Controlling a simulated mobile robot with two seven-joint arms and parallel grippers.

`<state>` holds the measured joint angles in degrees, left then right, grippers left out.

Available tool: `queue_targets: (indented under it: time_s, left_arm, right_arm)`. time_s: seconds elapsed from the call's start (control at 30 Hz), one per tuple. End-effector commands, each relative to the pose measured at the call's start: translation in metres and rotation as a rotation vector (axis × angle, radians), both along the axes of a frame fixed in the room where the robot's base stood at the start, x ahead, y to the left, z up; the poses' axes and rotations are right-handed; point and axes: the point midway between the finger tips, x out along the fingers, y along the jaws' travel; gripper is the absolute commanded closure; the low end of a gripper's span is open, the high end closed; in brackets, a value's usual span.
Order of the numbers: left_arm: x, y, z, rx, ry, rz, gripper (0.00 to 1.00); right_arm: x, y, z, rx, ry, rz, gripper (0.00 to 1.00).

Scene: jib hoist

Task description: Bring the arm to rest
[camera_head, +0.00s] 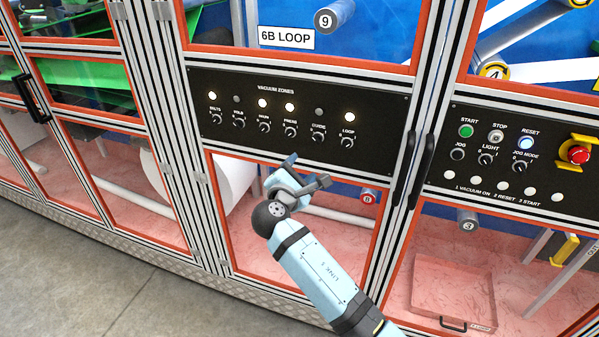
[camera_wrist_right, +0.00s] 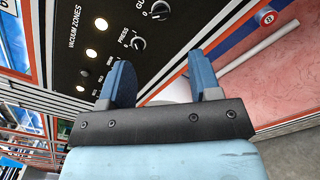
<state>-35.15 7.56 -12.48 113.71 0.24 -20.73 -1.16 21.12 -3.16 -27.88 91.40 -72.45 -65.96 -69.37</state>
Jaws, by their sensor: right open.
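My right arm comes in from the bottom of the head view, and its gripper (camera_head: 305,172) is in front of the machine just below the vacuum zones panel (camera_head: 370,137). The gripper is open, with nothing between its fingers. In the right wrist view the two blue fingers (camera_wrist_right: 162,85) stand apart, and the panel (camera_wrist_right: 150,20) with its knobs and lamps shows beyond them. I cannot tell from these frames whether a finger touches the panel. My left gripper is not in view.
A control panel (camera_head: 540,193) with start, stop and reset buttons and a red emergency stop (camera_head: 578,155) is at the right. Black door handles (camera_head: 420,170) stick out between the panels. Clear floor (camera_head: 90,285) lies at the lower left.

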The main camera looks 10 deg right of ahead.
Motion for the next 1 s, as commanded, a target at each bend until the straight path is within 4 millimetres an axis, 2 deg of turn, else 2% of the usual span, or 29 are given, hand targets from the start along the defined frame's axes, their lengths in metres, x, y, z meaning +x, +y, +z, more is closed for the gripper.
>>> queue_targets:
  time_s: [0.2,0.27,0.37,0.47,0.6,0.67,0.7,0.83,0.9,1.0]
  left_arm:
    - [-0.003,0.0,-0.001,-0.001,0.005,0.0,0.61]
    - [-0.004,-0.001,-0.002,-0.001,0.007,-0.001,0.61]
    - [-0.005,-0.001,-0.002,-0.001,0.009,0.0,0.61]
    - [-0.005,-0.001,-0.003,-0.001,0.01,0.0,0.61]
    - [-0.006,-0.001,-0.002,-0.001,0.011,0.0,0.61]
    - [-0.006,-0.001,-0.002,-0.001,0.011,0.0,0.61]
    - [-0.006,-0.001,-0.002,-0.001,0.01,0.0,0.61]
    - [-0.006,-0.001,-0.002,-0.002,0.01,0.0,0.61]
    - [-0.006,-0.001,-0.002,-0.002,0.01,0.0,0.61]
    - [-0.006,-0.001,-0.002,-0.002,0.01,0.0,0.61]
  right_arm:
    - [0.0,0.0,-0.001,0.002,0.001,0.001,0.43]
    - [-0.002,-0.001,-0.007,0.017,0.005,0.008,0.43]
    - [-0.012,-0.004,-0.037,0.11,0.025,0.046,0.43]
    - [-0.036,-0.01,-0.092,0.305,0.057,0.107,0.43]
    - [-0.097,-0.016,-0.179,0.725,0.093,0.168,0.43]
    - [-0.127,-0.018,-0.208,0.914,0.098,0.169,0.43]
    - [-0.149,-0.019,-0.226,1.04,0.099,0.159,0.43]
    - [-0.221,-0.025,-0.267,1.455,0.077,0.087,0.43]
    - [-0.258,-0.028,-0.28,1.663,0.05,0.025,0.43]
    - [-0.302,-0.034,-0.288,1.913,0.001,-0.072,0.43]
